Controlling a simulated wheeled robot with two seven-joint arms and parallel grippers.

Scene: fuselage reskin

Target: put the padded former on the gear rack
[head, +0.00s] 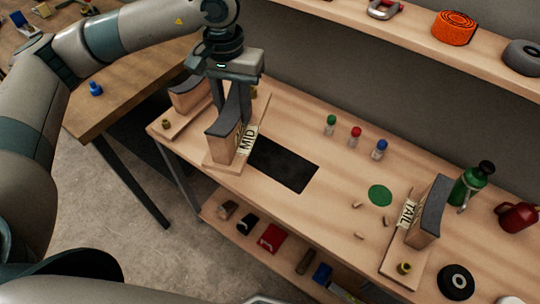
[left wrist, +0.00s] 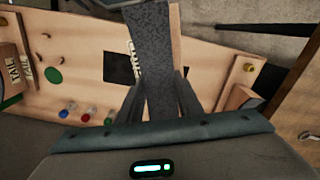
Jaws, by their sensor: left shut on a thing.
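The padded former marked MID (head: 224,140) is a wooden block with a dark grey curved pad on top. It stands upright, or nearly so, at a wooden base on the left part of the workbench. My left gripper (head: 232,100) comes down from above and is shut on this former. The left wrist view shows the dark pad (left wrist: 151,45) running between my two fingers (left wrist: 158,98). Similar padded blocks stand at the back left (head: 188,95) and at the right, marked TAIL (head: 424,225). I cannot tell which thing is the gear rack. My right gripper is not in view.
A black mat (head: 284,165) and a green disc (head: 380,195) lie on the bench (head: 330,215). Three small capped bottles (head: 356,136) stand behind. A green flask (head: 470,185) is at the right. An upper shelf (head: 400,35) and a lower shelf (head: 225,220) hold several items.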

